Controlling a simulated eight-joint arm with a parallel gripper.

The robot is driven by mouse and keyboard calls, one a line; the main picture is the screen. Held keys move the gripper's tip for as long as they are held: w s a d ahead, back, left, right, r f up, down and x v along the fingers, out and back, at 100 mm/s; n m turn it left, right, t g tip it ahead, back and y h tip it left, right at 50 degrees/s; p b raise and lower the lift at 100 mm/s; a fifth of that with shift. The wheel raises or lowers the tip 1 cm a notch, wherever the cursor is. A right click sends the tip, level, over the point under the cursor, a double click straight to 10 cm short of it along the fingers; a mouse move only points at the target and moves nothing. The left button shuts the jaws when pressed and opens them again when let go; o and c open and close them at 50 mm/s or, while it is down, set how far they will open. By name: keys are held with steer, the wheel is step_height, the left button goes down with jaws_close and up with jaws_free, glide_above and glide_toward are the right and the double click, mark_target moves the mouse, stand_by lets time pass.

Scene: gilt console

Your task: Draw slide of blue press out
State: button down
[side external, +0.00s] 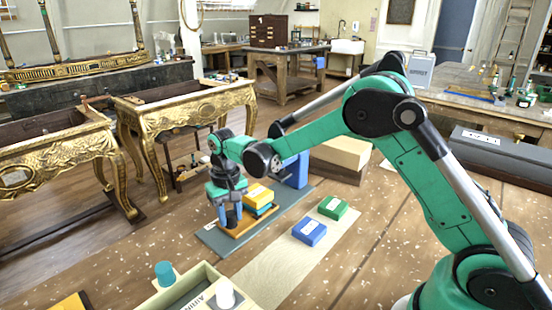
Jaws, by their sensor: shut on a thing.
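The blue press (297,170) stands at the back of a grey-blue mat, partly hidden behind my arm. A flat orange slide (240,231) lies on the mat in front of it. A yellow block (258,193) sits over a teal one (263,211) on or just above the slide. My gripper (230,222) points down at the slide's near left end, beside the yellow block. It is shut on the slide there. The fingertips are small, and their exact contact is hard to see. The joint between slide and press is hidden.
A blue block (310,231) and a green block (333,207) lie on a pale strip right of the mat (214,240). A cream tray (192,288) with a teal and a white piece stands in front. Gilt consoles (185,105) stand behind left.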

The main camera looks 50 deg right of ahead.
steer(key=shift+a, duration=1.75)
steer(key=c, duration=0.5)
jaws_free()
steer(key=shift+c, duration=0.2)
steer(key=shift+r, duration=2.8)
